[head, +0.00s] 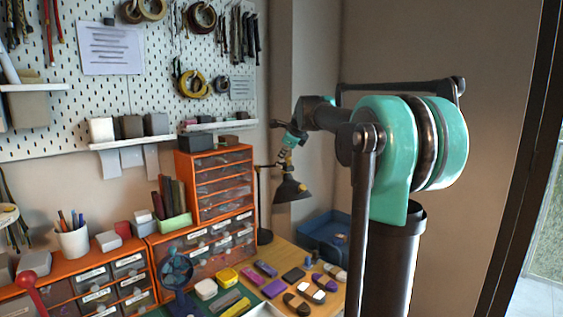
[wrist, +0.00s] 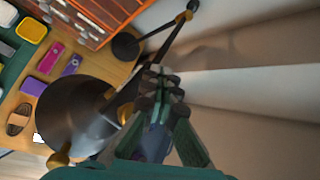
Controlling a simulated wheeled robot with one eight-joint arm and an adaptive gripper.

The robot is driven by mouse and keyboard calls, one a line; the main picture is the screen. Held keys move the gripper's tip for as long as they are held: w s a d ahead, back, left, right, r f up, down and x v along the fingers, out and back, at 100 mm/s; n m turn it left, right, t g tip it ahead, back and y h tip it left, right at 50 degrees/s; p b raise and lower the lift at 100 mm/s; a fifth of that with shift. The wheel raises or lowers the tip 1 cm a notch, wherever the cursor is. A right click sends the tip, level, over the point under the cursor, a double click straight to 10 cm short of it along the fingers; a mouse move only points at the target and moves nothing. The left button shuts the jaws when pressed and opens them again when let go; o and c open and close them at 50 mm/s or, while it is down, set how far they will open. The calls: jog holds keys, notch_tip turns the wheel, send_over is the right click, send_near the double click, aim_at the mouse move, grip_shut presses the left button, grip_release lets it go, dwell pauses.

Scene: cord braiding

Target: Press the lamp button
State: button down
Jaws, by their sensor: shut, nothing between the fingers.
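The lamp is a dark desk lamp. Its shade (head: 291,191) hangs from a thin arm beside the orange drawers in the head view. Its round base (head: 265,237) stands on the table. In the wrist view the shade (wrist: 72,112) is large at the lower left and the base (wrist: 126,45) is at the top. I cannot make out the button. My gripper (head: 286,161) points down just above the shade in the head view. In the wrist view its closed fingers (wrist: 157,75) are empty and overlap the lamp's arm; I cannot tell whether they touch it.
Orange drawer units (head: 214,187) stand left of the lamp. A blue bin (head: 325,236) is behind it to the right. Several small items, such as a yellow box (head: 228,276), lie on the table in front. A wall is close on the right.

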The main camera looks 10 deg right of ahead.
aim_at(282, 161)
jog(key=shift+r, duration=0.8)
jog(key=shift+r, duration=0.1)
jog(key=shift+r, duration=2.45)
